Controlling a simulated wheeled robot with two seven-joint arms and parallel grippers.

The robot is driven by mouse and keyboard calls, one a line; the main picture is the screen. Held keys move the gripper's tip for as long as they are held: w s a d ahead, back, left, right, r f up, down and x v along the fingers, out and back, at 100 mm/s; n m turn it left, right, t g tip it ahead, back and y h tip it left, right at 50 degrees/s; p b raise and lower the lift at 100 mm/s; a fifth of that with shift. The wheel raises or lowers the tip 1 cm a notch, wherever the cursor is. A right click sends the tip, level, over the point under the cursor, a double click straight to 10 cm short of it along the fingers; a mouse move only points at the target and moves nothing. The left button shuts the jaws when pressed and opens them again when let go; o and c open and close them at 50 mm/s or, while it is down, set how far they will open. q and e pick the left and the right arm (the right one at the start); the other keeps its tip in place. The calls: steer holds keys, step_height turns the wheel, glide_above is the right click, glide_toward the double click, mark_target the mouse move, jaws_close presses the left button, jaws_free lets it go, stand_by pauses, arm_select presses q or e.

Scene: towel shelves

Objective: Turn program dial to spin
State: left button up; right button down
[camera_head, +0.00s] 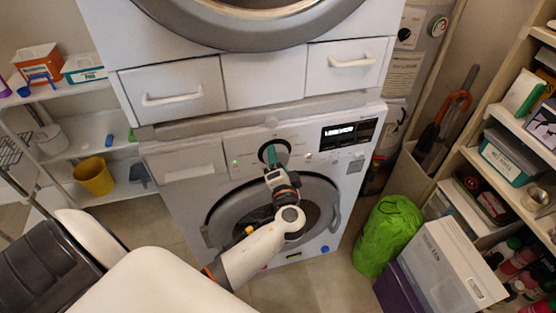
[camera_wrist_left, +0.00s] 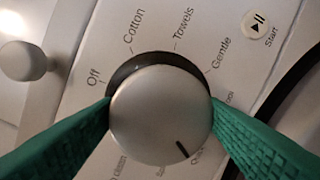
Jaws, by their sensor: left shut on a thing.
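The program dial (camera_wrist_left: 160,110) is a round silver knob with a dark ring behind it, on the white panel of the lower washing machine (camera_head: 205,178). Its black mark points to the lower right in the left wrist view, toward a partly hidden label that starts like "Quick". The labels Off, Cotton, Towels and Gentle read clearly around the top; the lower labels are cut off or blurred, and I cannot read "spin". My left gripper (camera_head: 273,153) is shut on the dial, with one green finger on each side. My right gripper is not in view.
A Start button (camera_wrist_left: 259,21) lies up and right of the dial. The machine's display (camera_head: 348,132) is lit. A second machine with drawers (camera_head: 172,90) stands above. A green bag (camera_head: 388,235) and a white box (camera_head: 452,262) stand on the right; shelves flank both sides.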

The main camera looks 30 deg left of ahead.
arm_select(q)
steer(key=shift+m+g+p, duration=0.4)
steer(key=shift+m+p, duration=0.95)
steer(key=shift+m, duration=1.15)
steer(key=o, duration=1)
steer(key=shift+d, duration=0.15)
steer(key=b+v, duration=0.3)
steer(key=v, duration=0.9)
